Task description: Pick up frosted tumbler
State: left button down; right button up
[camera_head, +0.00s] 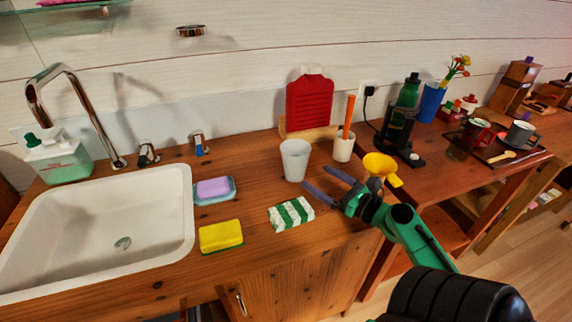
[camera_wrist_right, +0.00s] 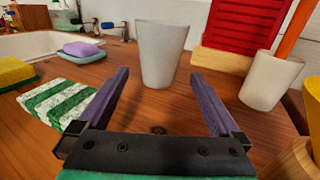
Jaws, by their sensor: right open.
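The frosted tumbler (camera_head: 295,160) stands upright on the wooden counter, right of the soap dish and in front of the red board. In the right wrist view the tumbler (camera_wrist_right: 160,52) stands just beyond the fingertips, roughly centred between them. My right gripper (camera_head: 321,182) is open and empty, low over the counter to the right of the tumbler. Its two purple fingers (camera_wrist_right: 158,75) are spread wide in the wrist view. My left gripper is not in view.
A green-striped cloth (camera_head: 291,214) lies close to the gripper. A second cup (camera_head: 343,147) holding an orange stick stands right of the tumbler. A yellow funnel (camera_head: 380,165) is beside my wrist. A yellow sponge (camera_head: 221,236), soap dish (camera_head: 214,196) and sink (camera_head: 184,232) lie left.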

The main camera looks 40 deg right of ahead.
aim_at(305, 166)
jog(key=w, duration=0.2)
jog(key=w+p, duration=0.1)
jog(key=w, duration=0.3)
jog(key=shift+a+r+p, duration=0.35)
jog(key=shift+r+p, duration=0.05)
jog(key=w, duration=0.4)
jog(key=w+p, duration=0.1)
jog(key=w, duration=0.1)
jog(key=shift+w+a+f, duration=0.2)
jog(key=shift+a+f, duration=0.2)
jog(key=shift+w+f, duration=0.1)
jog(key=shift+w, duration=0.05)
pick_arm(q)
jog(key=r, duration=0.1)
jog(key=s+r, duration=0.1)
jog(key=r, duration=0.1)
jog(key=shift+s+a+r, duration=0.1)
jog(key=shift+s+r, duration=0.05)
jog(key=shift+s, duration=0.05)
pick_arm(e)
jog(key=c, duration=1.4)
